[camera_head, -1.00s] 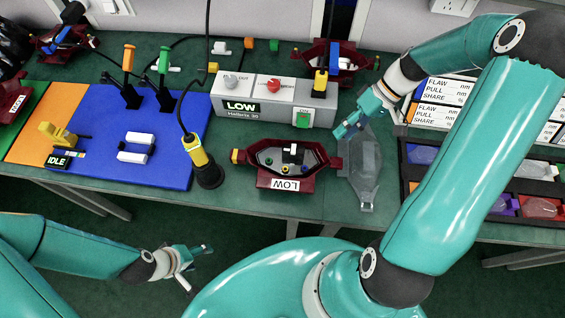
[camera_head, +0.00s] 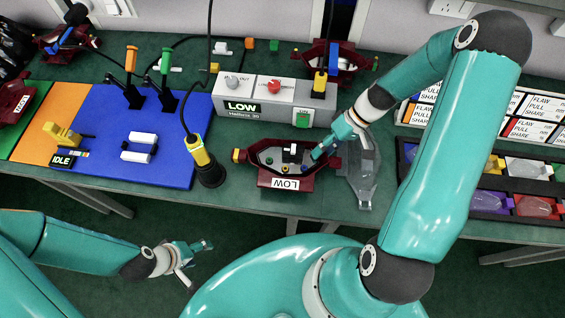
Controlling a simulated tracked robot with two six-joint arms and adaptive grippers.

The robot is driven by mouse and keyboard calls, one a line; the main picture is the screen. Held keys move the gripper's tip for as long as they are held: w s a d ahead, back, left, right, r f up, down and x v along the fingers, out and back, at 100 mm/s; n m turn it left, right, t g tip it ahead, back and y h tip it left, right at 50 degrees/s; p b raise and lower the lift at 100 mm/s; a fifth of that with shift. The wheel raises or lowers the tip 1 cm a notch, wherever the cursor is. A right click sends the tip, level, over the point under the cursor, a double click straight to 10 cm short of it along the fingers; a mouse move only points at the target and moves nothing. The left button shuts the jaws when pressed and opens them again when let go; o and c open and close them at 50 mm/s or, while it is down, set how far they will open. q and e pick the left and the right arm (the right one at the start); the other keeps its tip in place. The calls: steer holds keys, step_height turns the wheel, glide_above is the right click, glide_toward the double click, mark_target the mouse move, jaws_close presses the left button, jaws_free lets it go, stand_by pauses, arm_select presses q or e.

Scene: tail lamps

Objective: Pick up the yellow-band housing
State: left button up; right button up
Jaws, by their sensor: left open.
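A dark red lamp housing (camera_head: 268,178) with a LOW label sits on the bench at the centre, its open side up. It has a yellow piece at its left end; I cannot tell whether this is the yellow band. My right gripper (camera_head: 318,154) is at its right end, over the rim; whether the fingers touch it or are shut is not clear. A clear lens (camera_head: 361,170) lies just right of the housing. My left gripper (camera_head: 207,245) is open and empty, low in front of the bench and away from the housing.
Another red housing (camera_head: 343,76) stands at the back, with others at the left. A grey tester (camera_head: 262,113) stands behind the central housing. A blue mat (camera_head: 110,105) lies further left, and a lens tray (camera_head: 408,187) is at right.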

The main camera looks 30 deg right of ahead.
jaws_close()
steer(key=shift+d, duration=0.1)
steer(key=shift+r, duration=0.1)
stand_by(0.3)
step_height(320, 180, up, 20)
steer(key=b, duration=0.1)
stand_by(0.4)
